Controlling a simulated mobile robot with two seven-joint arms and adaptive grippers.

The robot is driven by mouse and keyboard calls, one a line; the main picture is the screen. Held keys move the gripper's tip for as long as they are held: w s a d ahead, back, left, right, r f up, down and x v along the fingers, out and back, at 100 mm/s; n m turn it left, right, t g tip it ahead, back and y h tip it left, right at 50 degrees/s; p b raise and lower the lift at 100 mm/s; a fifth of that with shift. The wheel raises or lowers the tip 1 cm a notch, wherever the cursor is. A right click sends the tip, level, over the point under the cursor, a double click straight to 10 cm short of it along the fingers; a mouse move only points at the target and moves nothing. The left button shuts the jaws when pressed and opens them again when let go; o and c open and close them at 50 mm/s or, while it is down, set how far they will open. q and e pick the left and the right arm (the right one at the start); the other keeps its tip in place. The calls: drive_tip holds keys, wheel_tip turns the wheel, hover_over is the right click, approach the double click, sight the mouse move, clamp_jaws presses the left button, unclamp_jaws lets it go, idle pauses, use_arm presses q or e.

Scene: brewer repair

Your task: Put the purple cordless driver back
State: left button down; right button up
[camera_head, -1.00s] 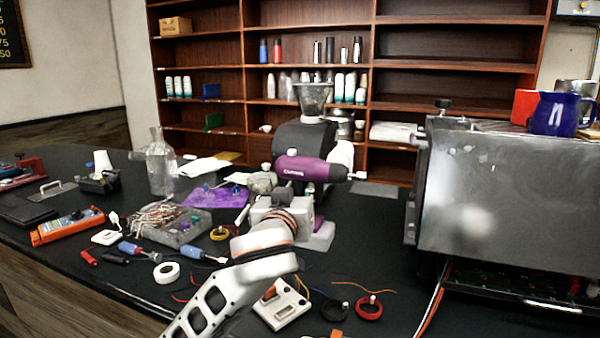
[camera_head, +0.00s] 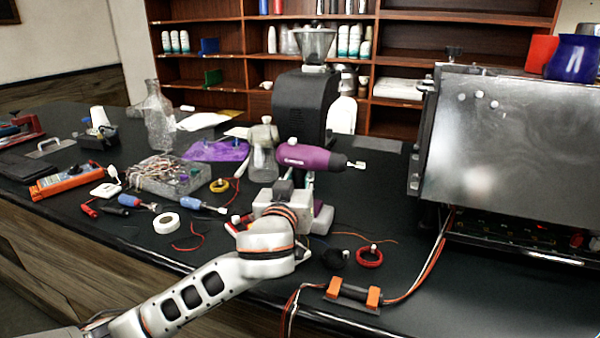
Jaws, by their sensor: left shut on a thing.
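The purple cordless driver (camera_head: 315,157) is in the middle of the head view, its body level and its silver tip pointing right. My left gripper (camera_head: 298,187) is shut on it from below, around the handle. The gripper and wrist hide most of the handle; part of the purple and grey base shows to their right. The driver appears to be above the dark bench (camera_head: 400,235), but I cannot tell whether its base touches it. My right gripper is not in view.
A black grinder (camera_head: 303,105) and glass bottle (camera_head: 263,160) stand behind the driver. A large metal machine (camera_head: 505,145) stands right. Red (camera_head: 369,257) and black (camera_head: 335,258) rings and an orange-ended cable holder (camera_head: 354,297) lie near the front edge. Parts clutter the left.

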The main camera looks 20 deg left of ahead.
use_arm(q)
drive_tip(key=shift+r, duration=0.1)
drive_tip(key=c, duration=1.8)
unclamp_jaws()
drive_tip(key=s, duration=0.4)
drive_tip(key=s+d, duration=0.1)
drive_tip(key=s, duration=0.7)
drive_tip(key=shift+d+r+p, duration=0.2)
drive_tip(key=shift+d+p, duration=0.15)
drive_tip(key=shift+p, duration=0.05)
